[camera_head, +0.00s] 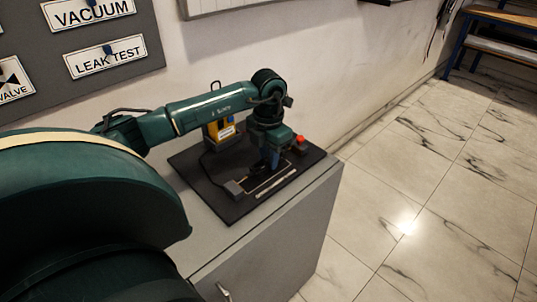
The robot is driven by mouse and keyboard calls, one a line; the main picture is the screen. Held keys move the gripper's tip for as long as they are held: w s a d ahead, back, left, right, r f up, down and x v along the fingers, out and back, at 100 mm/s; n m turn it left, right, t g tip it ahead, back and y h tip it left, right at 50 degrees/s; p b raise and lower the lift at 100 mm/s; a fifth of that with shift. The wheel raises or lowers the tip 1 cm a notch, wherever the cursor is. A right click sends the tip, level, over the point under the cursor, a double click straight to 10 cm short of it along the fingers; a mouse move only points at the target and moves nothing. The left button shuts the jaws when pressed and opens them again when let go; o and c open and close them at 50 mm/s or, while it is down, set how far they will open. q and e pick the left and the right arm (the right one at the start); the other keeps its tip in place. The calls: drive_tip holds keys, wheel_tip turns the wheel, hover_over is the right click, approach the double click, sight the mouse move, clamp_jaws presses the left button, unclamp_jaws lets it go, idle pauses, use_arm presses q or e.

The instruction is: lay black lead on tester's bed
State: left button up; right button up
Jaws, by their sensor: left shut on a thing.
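My left gripper (273,163) points down over the black board (240,208) on top of the grey cabinet. It is shut on a dark thing, which looks like the black lead; its shape is mostly hidden by the fingers and the dark background. Below the gripper is a low bed with a pale strip (275,184) along its front and a small grey block (234,188) at its left end. I cannot tell whether the held thing touches the bed. A yellow tester-like unit (212,134) stands behind, partly hidden by my arm. My right gripper is not in view.
A red knob (299,140) stands on the board just right of my gripper. The grey cabinet (275,245) ends at the right, with open marble floor (420,190) beyond. A wall panel with signs (105,55) is at the upper left; a bench (500,40) is far right.

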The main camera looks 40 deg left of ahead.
use_arm(q)
drive_tip(key=shift+f+b, duration=0.6)
drive_tip(key=shift+f, duration=0.4)
drive_tip(key=o, duration=1.5)
drive_tip(key=shift+o, duration=0.2)
drive_tip(key=shift+r, duration=0.1)
drive_tip(key=shift+r+p, duration=3.05)
drive_tip(key=shift+r, duration=0.95)
